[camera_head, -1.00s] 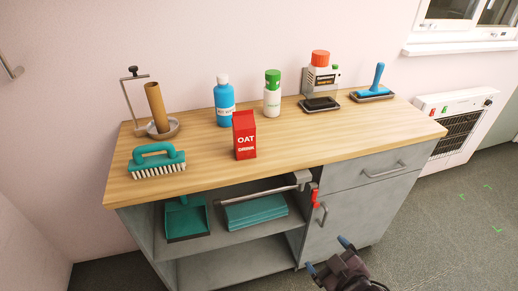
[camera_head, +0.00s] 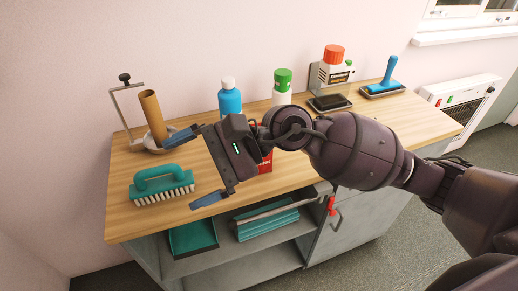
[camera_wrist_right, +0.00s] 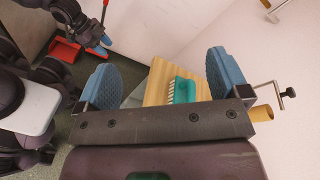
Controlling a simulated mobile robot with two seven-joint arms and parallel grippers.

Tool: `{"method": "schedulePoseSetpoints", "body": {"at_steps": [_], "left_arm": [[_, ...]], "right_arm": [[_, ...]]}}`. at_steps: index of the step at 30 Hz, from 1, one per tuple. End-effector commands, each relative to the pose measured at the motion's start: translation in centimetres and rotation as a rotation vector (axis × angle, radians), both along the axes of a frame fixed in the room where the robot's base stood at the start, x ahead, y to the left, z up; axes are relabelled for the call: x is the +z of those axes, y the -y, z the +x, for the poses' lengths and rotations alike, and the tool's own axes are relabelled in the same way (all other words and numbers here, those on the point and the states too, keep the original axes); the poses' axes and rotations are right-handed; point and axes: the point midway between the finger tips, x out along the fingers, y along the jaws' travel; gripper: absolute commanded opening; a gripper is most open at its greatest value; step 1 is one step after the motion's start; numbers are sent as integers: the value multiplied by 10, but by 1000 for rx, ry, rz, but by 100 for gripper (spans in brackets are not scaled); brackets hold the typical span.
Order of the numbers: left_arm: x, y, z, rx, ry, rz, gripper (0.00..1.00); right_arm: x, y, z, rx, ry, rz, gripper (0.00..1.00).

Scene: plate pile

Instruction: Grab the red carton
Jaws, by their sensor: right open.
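The red carton (camera_head: 265,162) stands on the wooden tabletop, mostly hidden behind my right arm in the head view. Only a red strip of it shows. My right gripper (camera_head: 192,168) is open and empty above the table, to the left of the carton and pointing left. In the right wrist view its blue fingers (camera_wrist_right: 165,80) are spread wide, with the green brush beyond them and no carton visible between them. What seems to be my left gripper (camera_wrist_right: 98,45) shows small at the upper left of that view, its jaws unclear.
A green brush (camera_head: 162,184) and a stand with a brown tube (camera_head: 153,118) are on the table's left. A blue bottle (camera_head: 230,102), a green-capped bottle (camera_head: 282,88) and a red-capped container (camera_head: 334,60) stand behind. A blue-handled tool (camera_head: 386,75) lies far right.

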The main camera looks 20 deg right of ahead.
Motion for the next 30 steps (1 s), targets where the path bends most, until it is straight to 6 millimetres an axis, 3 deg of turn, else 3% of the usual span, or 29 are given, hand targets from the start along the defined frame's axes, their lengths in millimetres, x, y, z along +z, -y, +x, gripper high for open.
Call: {"method": "schedulePoseSetpoints", "body": {"at_steps": [3,7,15,21,30], "left_arm": [[0,0,-1,1,-1,-1,43],[0,0,-1,1,0,-1,43],[1,0,0,0,2,-1,43],[1,1,2,0,4,-1,43],[-2,1,2,-1,2,-1,43]], "right_arm": [[-20,17,19,117,332,-314,94],[-33,54,51,234,613,-657,94],[-11,135,112,389,907,-1224,94],[-1,158,127,425,946,-1377,94],[-38,160,144,429,945,-1384,94]]}}
